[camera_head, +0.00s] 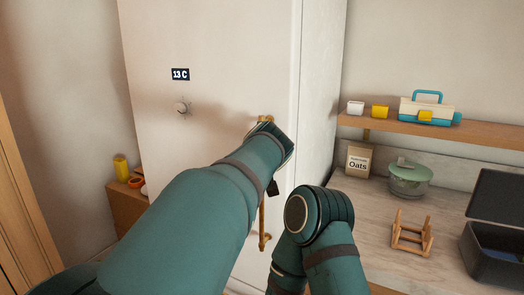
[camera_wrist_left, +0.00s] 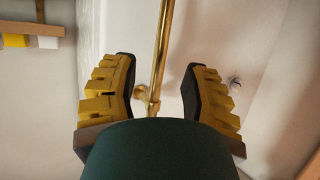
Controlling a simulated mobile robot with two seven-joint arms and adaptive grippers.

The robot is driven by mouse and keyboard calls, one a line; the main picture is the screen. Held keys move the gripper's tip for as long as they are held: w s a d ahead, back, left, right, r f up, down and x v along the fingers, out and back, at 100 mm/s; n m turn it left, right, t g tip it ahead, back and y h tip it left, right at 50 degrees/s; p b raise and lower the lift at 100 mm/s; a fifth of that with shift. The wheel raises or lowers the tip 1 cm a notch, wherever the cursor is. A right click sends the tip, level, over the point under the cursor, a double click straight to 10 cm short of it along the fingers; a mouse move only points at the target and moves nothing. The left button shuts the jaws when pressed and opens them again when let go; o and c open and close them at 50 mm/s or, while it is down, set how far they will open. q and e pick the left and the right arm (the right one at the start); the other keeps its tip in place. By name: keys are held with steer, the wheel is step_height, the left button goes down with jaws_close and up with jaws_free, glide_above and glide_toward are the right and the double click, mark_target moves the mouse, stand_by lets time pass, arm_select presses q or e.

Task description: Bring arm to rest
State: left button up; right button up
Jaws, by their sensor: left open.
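My left arm reaches in from the left in the head view, up to the tall white cabinet door (camera_head: 215,55). Its left gripper (camera_wrist_left: 161,68) shows in the left wrist view with yellow fingers and dark pads spread wide. The vertical brass handle (camera_wrist_left: 164,45) of the door lies between the fingers in that picture, with no visible contact. In the head view the handle (camera_head: 262,222) is partly hidden by my left arm, and the left gripper is mostly hidden behind the wrist. My other arm stands bent at the bottom centre; its gripper is out of view.
The door bears a "13 C" display (camera_head: 180,74) and a knob (camera_head: 182,108). At right, a counter (camera_head: 375,205) holds an oats bag (camera_head: 359,160), a green pot (camera_head: 409,180), a wooden rack (camera_head: 411,238) and a dark box (camera_head: 495,250). A shelf (camera_head: 490,133) holds a toolbox (camera_head: 430,108).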

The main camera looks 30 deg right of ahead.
arm_select(q)
steer(key=shift+v, duration=0.85)
steer(key=w+a+f+g+y, duration=0.1)
steer(key=w+a+f, duration=0.2)
steer(key=a+f, duration=0.35)
steer(key=w+a+f+g+y, duration=0.1)
steer(key=w+a+f+g, duration=0.15)
steer(key=f, duration=0.75)
steer(key=a+f+n+g, duration=0.2)
steer(key=a+f, duration=1.2)
steer(key=f, duration=0.4)
steer(key=s+a+f+n+g, duration=0.3)
steer(key=s+a+f, duration=0.9)
steer(key=s+f, duration=0.25)
steer(key=s+a+f+g, duration=0.1)
steer(key=s+a+f, duration=0.1)
steer(key=s, duration=0.4)
steer(key=s+a+f+n+g, duration=0.1)
steer(key=s+a+f, duration=0.1)
steer(key=s, duration=0.5)
steer(key=shift+s+a+f+n, duration=0.25)
steer(key=shift+s+a+n, duration=0.05)
steer(key=shift+a, duration=0.15)
